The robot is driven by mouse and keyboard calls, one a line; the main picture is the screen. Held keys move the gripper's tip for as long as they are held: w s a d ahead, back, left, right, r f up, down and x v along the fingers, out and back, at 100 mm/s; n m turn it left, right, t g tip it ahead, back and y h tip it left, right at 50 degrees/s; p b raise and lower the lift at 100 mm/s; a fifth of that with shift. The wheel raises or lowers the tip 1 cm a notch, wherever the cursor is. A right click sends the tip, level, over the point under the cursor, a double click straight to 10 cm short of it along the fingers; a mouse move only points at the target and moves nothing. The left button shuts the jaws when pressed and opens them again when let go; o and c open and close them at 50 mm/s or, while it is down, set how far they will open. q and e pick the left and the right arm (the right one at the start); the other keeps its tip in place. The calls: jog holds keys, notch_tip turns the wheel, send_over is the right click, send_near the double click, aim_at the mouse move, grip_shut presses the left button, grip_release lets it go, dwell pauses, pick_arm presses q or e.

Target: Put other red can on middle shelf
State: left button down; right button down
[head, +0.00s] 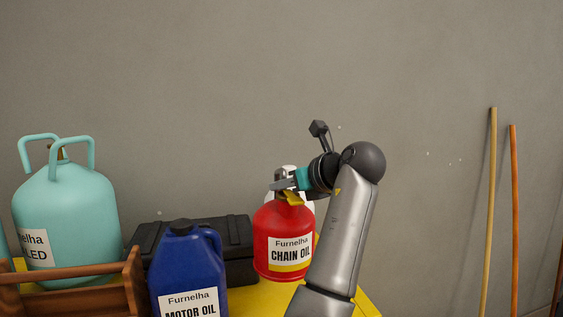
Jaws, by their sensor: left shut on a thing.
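A red can (280,240) labelled "CHAIN OIL" is upright right of the middle of the head view. My left gripper (285,186) is shut on the top of this red can, by its handle. The can's bottom is at the yellow shelf surface (258,300); I cannot tell whether it rests there or hangs just above. My left arm covers the area right of the can. Which shelf level this yellow surface is cannot be told. My right gripper is not in view.
A blue motor oil jug (190,262) stands left of the red can, with a black case (230,238) behind. A teal gas tank (66,215) and a brown wooden tray (75,271) are at left. Wooden poles (491,200) lean on the grey wall at right.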

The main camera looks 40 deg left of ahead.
aim_at(305, 236)
pick_arm(q)
notch_tip(305, 236, down, 11)
jog(key=shift+f, duration=0.2)
dwell(0.4)
jog(key=shift+f+p, duration=0.1)
jog(key=shift+p, duration=0.2)
jog(key=c, duration=1.2)
grip_release()
jog(key=shift+f, duration=0.25)
jog(key=o, duration=0.4)
jog(key=shift+c, duration=0.2)
jog(key=shift+s+r, duration=0.1)
jog(key=b+v, duration=0.1)
jog(key=v, duration=1.1)
jog(key=shift+d, duration=0.1)
